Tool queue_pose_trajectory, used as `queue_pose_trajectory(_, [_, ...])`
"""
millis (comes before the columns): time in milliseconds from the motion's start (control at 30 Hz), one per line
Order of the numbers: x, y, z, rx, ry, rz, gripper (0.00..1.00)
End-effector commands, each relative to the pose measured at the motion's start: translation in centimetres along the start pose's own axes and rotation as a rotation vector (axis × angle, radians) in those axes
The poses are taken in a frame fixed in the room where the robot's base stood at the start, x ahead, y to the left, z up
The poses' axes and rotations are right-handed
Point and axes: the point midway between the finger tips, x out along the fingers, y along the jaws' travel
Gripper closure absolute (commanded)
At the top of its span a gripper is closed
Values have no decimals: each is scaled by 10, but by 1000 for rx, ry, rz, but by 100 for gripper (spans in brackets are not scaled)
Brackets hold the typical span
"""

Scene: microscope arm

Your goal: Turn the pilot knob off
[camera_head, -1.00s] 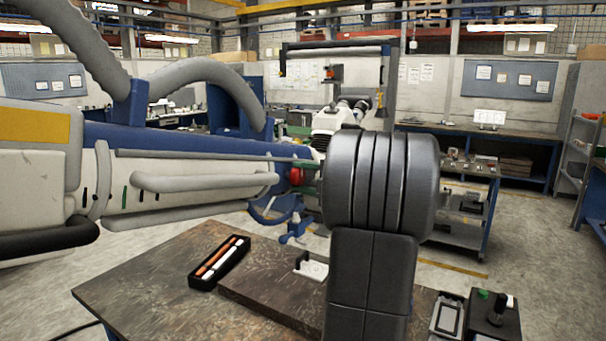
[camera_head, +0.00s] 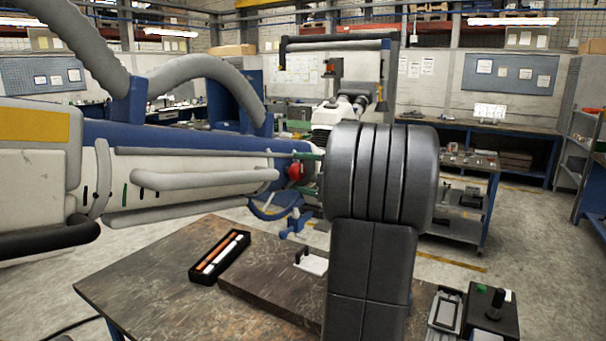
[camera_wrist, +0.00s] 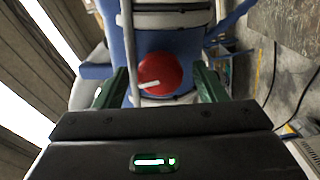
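The pilot knob (camera_wrist: 160,74) is a round red knob with a white pointer bar toward its left edge in the wrist view. It sits on the end of a blue and white machine body (camera_wrist: 180,42). It also shows small and red in the head view (camera_head: 295,171). My gripper (camera_wrist: 160,82) is open, with one green finger on each side of the knob and gaps between. Whether the fingertips reach around the knob's rim is hard to tell. In the head view my dark arm hides most of the gripper.
A thin grey rod (camera_wrist: 128,50) runs beside the knob. A worktable (camera_head: 150,295) below holds a black tray with orange and white sticks (camera_head: 219,256) and a small white bracket (camera_head: 311,262). A black control box (camera_head: 492,312) stands at lower right.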

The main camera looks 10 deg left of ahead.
Motion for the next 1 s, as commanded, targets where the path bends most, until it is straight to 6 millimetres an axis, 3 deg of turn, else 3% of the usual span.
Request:
queue_pose_trajectory(233, [-2, -1, 0, 0, 0, -1, 35])
queue_pose_trajectory(367, [-13, -2, 1, -1, -2, 0, 35])
queue_pose_trajectory(800, [-100, -2, 1, -2, -4, 1, 35])
queue_pose_trajectory(1000, [-128, -1, 1, -1, -2, 0, 35])
